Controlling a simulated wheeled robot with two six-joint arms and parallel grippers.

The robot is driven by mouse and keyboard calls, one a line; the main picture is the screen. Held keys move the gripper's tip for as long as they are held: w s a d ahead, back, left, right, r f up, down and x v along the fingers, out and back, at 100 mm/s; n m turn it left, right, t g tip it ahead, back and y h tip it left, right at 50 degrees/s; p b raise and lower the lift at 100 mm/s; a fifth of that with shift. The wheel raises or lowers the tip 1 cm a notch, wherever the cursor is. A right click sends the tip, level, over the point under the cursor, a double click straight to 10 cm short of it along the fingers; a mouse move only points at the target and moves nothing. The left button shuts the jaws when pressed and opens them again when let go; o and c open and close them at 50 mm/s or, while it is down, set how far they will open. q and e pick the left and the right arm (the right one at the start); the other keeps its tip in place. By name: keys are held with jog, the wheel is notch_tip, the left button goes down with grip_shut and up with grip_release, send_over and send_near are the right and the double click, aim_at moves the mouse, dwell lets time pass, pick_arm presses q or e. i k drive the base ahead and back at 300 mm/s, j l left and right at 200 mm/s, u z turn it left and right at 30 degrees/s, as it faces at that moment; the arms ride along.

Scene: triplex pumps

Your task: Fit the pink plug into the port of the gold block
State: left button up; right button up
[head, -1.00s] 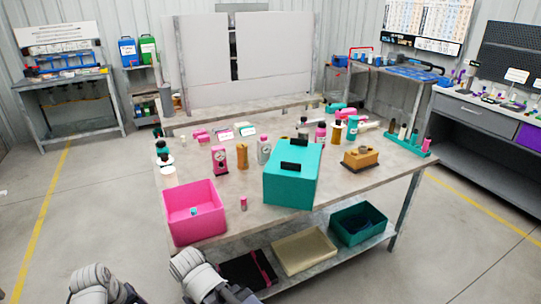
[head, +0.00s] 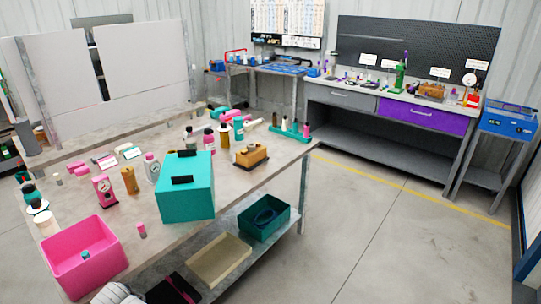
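A gold block (head: 251,155) sits on the right part of the table, with a dark round piece on its top. Its port cannot be made out at this size. A small pink cylinder with a grey top (head: 141,230), which looks like the pink plug, stands upright near the table's front edge, between the pink bin and the teal box. It is apart from the gold block. Only a piece of one of my arms shows at the bottom edge; neither gripper is in view.
A pink open bin (head: 70,262) stands at the table's front left corner. A large teal box (head: 190,200) stands between the small pink cylinder and the gold block. Several bottles and gauges stand behind. Open floor lies right of the table (head: 292,150).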

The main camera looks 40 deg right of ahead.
aim_at(248, 158)
jog(key=z, duration=1.35)
jog(key=i, duration=0.5)
